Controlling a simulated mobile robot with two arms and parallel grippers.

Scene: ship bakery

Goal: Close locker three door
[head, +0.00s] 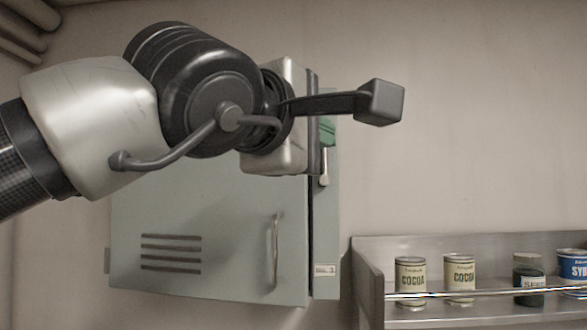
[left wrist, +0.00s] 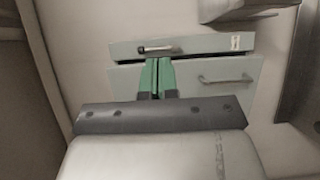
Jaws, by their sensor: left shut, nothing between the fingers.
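The grey-green locker door (head: 230,275) has vent slots and an upright handle (head: 275,250). A narrow dark gap shows between its right edge and the frame strip (head: 326,225), which bears a "No. 3" label (head: 325,269); the door looks slightly ajar. A small latch lever (head: 324,168) sits on the strip. The left wrist view shows the door (left wrist: 200,88), its handle (left wrist: 226,79) and the latch lever (left wrist: 158,48). My left gripper (left wrist: 159,64) is shut and empty, its green fingertips in front of the door edge near the latch. Whether they touch is unclear. My arm hides the door's upper part.
A metal shelf (head: 365,285) stands right of the locker, with cocoa tins (head: 410,275), a dark jar (head: 528,280) and a blue tin (head: 573,265). The wall above the shelf is bare.

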